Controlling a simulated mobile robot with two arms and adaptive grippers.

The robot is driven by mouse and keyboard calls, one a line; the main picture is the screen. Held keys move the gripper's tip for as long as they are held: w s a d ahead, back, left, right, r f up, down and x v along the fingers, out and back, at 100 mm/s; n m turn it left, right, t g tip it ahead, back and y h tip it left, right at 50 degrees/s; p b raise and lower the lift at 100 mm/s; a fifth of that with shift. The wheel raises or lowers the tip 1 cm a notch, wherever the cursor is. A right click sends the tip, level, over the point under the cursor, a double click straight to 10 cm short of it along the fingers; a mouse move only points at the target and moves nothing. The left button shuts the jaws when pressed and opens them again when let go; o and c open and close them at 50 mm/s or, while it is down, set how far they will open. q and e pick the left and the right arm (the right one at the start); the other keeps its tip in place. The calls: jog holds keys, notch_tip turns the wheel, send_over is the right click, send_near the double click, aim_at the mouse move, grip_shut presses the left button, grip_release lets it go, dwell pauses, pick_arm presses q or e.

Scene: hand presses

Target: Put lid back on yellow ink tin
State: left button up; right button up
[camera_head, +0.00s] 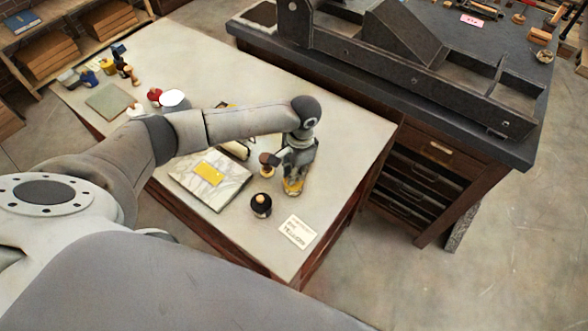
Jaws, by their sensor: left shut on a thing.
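The yellow ink tin (293,187) stands on the pale table top, near its right edge. My left gripper (296,168) points down directly over the tin, with its fingers at the tin's top. It is shut on what appears to be the lid, which the fingers mostly hide. Whether the lid touches the tin's rim cannot be told from this view. My right gripper is not in view.
A dark round pot with a tan top (261,205) and a wooden-knobbed tool (268,163) stand close by. A marbled slab (188,185) bears a yellow patch (208,174). A white card (298,231) lies near the front edge. A dark press bench (350,65) stands behind.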

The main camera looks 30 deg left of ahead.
pick_arm(q)
jog(key=shift+p, duration=0.45)
dwell(0.6)
dwell(0.5)
jog(key=shift+p, duration=0.45)
jog(key=shift+s+f, duration=0.1)
jog(key=shift+f, duration=0.1)
dwell(1.0)
jog(key=shift+p, duration=0.65)
dwell(0.4)
jog(key=o, duration=1.3)
jog(key=shift+o, duration=0.2)
